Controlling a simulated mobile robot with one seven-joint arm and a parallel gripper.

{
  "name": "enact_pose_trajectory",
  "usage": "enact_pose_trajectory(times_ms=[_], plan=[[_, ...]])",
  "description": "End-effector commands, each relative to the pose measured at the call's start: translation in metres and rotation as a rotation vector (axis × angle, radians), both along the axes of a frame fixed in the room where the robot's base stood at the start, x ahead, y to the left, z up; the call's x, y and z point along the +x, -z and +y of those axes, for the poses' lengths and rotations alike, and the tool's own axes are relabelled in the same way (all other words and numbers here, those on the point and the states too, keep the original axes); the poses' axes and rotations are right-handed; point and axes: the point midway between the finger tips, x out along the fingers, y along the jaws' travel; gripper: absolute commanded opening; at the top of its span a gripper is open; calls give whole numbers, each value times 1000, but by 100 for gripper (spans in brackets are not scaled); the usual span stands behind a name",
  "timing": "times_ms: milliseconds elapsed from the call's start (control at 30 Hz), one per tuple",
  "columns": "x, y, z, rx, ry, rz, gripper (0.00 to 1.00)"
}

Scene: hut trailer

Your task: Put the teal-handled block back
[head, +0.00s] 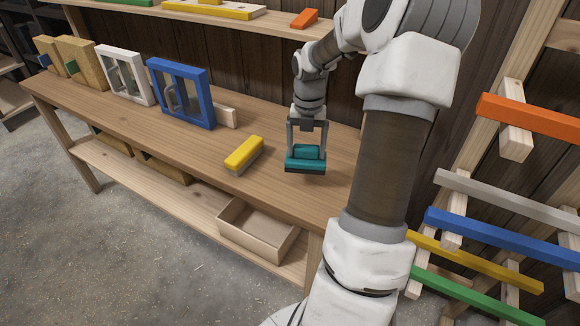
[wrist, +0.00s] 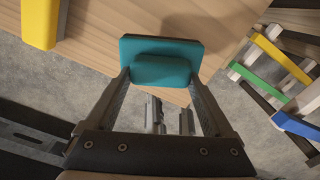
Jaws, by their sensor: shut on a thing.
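The teal-handled block (head: 304,156) has a teal top over a darker base. My gripper (head: 306,150) points down and is shut on its teal handle. The block is over the right part of the wooden workbench (head: 195,128); I cannot tell for sure whether its base touches the top. In the wrist view the teal block (wrist: 160,64) sits between my two fingers (wrist: 160,78), near a corner of the bench top. A yellow-topped block (head: 244,152) lies on the bench to the left, apart from my gripper; its yellow part (wrist: 40,22) shows at the upper left of the wrist view.
A blue framed piece (head: 181,92), a white one (head: 125,75) and tan ones (head: 76,60) stand along the bench's left part. An open box (head: 258,230) is on the lower shelf. Coloured bars, including an orange one (head: 530,116), hang at right. An upper shelf (head: 250,24) runs behind.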

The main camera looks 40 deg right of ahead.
Motion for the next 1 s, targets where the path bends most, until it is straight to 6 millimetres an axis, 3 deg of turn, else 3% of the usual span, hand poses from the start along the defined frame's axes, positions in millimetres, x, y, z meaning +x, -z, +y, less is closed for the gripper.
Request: enact_pose_trajectory(times_ms=[100, 300, 633, 967, 1000], plan=[[19, 15, 15, 0, -4, 0, 43], [32, 25, 25, 0, 0, 0, 43], [32, 63, 26, 1, 0, 1, 43], [32, 66, 26, -1, 0, -1, 43], [32, 66, 26, 0, 0, 0, 94]])
